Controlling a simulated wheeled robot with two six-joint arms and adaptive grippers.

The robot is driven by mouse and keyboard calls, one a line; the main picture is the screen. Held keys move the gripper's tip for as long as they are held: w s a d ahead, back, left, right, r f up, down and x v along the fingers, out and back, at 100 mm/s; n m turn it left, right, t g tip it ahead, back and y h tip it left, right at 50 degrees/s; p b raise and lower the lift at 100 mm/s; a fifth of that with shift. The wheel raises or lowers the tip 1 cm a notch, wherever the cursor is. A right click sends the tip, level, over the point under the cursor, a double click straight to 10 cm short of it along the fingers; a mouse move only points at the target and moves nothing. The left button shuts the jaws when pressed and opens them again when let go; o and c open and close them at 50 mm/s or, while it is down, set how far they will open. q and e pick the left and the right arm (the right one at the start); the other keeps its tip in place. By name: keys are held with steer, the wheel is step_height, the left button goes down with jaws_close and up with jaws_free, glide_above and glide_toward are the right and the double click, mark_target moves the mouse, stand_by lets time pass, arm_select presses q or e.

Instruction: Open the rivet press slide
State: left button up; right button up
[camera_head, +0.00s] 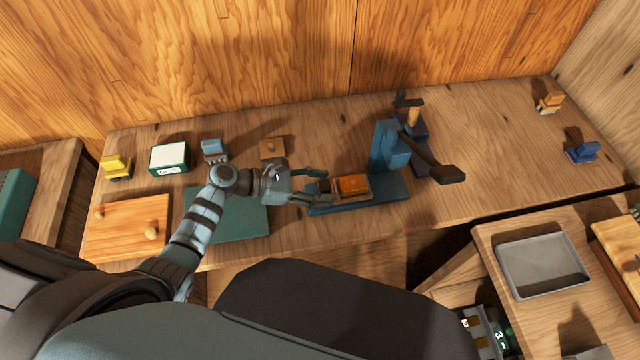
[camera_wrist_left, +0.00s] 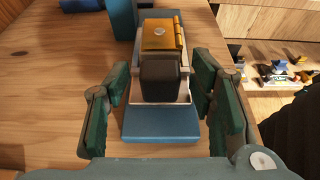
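The rivet press has a blue base (camera_head: 400,188), an upright blue column (camera_head: 383,146) and a long dark lever (camera_head: 432,160) pointing right. On its base sits the slide, a light tray (camera_wrist_left: 188,88) carrying an orange-gold hinged piece (camera_head: 353,185). The slide's black handle (camera_wrist_left: 163,78) faces my left gripper (camera_head: 314,186). In the left wrist view, the left gripper (camera_wrist_left: 162,112) is open, with one green-padded finger on each side of the handle and gaps between. My right gripper is not in view.
A green mat (camera_head: 235,222) and a wooden board with knobs (camera_head: 125,225) lie left of the press. A white-green box (camera_head: 169,158), a yellow item (camera_head: 116,167) and a small wooden block (camera_head: 272,149) stand behind. A grey tray (camera_head: 542,265) is on the lower right surface.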

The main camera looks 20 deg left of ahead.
arm_select(q)
steer(key=v, duration=1.2)
steer(key=shift+f, duration=0.1)
steer(key=shift+s, duration=0.1)
